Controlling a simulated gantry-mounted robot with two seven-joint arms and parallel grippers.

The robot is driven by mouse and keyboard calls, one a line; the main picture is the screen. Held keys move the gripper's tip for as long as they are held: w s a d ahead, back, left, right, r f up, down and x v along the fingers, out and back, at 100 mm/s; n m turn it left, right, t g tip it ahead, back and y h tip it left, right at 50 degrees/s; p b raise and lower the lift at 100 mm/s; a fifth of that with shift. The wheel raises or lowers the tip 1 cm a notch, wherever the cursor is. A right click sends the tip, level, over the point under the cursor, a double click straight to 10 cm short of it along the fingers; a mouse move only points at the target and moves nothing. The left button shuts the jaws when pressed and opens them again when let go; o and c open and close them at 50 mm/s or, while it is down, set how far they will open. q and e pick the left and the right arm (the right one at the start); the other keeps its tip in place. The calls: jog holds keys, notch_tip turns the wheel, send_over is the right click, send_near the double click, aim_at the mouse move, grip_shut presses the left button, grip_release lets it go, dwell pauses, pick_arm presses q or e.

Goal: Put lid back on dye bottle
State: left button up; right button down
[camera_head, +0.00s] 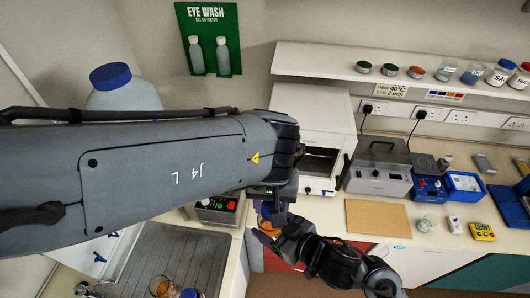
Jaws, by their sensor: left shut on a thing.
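My left arm crosses the view from the left, and its gripper (268,208) points down in front of the white machine. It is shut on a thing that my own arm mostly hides. A small orange-brown item (268,227), perhaps the dye bottle or part of it, shows just below, between the two grippers. My right gripper (283,234) comes in from the lower right, close beside this item and just below the left gripper. Its fingers are too covered to tell whether they hold it. I cannot make out the lid clearly.
A white machine (335,108) stands behind the grippers. At the lower left, an amber glass vessel (161,287) stands on a grey ribbed mat (195,268). A tan board (378,218) lies to the right, beside a grey-and-white box (378,180). Jars line the shelf (330,62) above.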

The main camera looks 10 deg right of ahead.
pick_arm(q)
jog(key=o, duration=1)
jog(key=shift+r, duration=2.25)
